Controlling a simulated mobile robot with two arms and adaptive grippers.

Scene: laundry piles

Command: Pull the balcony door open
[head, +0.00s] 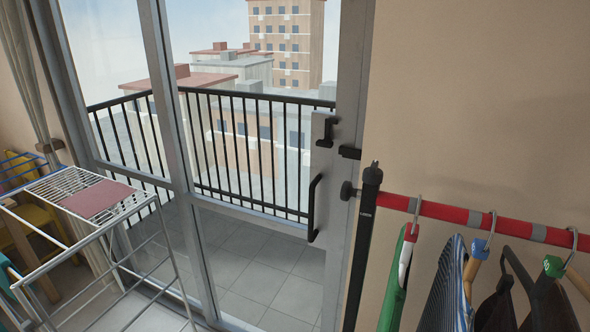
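The balcony door (179,137) is a tall glazed door in a grey frame, filling the left and middle of the head view. A black curved pull handle (314,208) is on its right stile, with a black latch (326,132) above it. The door looks closed, or nearly so; I cannot tell whether there is a small gap at the frame. Neither of my grippers is in view, and nothing touches the handle.
A white drying rack (130,207) with a pink cloth (97,199) stands in front of the door's left side. A clothes rail (455,212) on a black post (361,250) holds several hung garments right of the handle. A yellow chair (38,217) is at far left.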

